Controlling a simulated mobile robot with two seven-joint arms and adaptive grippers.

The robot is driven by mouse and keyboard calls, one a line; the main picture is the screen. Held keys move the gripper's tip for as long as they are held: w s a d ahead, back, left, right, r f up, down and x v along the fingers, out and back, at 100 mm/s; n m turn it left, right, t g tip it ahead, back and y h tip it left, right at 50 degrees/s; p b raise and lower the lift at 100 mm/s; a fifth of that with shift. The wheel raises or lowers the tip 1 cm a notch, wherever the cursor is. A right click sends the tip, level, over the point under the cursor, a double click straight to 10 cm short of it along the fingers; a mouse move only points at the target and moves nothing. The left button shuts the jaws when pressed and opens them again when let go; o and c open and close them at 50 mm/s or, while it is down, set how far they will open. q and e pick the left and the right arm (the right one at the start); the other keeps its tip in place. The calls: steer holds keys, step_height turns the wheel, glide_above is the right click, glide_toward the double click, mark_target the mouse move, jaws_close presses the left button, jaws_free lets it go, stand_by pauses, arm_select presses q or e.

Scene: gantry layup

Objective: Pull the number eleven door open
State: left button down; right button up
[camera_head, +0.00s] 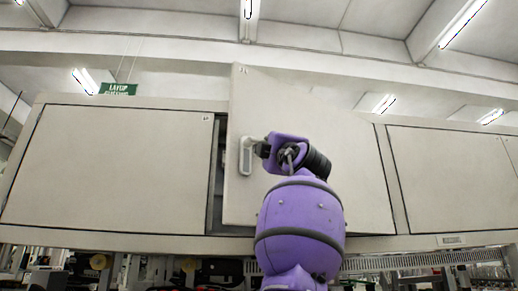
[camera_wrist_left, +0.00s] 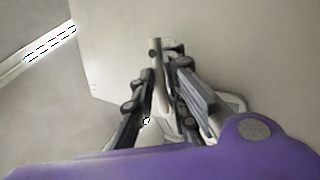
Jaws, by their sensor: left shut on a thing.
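The number eleven door (camera_head: 300,110) is the pale middle panel in the head view, with a small "11" mark at its top left corner. Its left edge stands out toward me, and a dark gap (camera_head: 215,185) shows beside it, so it is partly open. Its white bar handle (camera_head: 246,157) is near the left edge. My left gripper (camera_head: 262,150) is shut on the handle; the left wrist view shows its dark fingers on either side of the pale bar (camera_wrist_left: 157,75). My purple arm hides the door's lower middle. My right gripper is not in view.
A shut pale door (camera_head: 110,165), marked at its top right corner, is on the left. Another closed panel (camera_head: 455,180) is on the right. A ledge (camera_head: 110,243) runs below the doors, with equipment under it. A green sign (camera_head: 118,89) hangs behind.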

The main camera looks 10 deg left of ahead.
arm_select(q)
steer(key=shift+w+f, duration=0.25)
steer(key=shift+f, duration=0.1)
steer(key=c, duration=1.8)
jaws_free()
steer(key=shift+o, duration=0.2)
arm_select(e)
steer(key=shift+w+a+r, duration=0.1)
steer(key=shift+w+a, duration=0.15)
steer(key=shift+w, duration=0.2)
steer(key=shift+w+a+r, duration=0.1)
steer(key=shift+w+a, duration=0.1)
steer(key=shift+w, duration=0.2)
arm_select(q)
steer(key=shift+r, duration=0.15)
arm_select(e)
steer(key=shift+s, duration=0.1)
arm_select(q)
steer(key=v, duration=1.2)
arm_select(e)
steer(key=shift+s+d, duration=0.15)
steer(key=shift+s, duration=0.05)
arm_select(q)
steer(key=shift+c, duration=0.5)
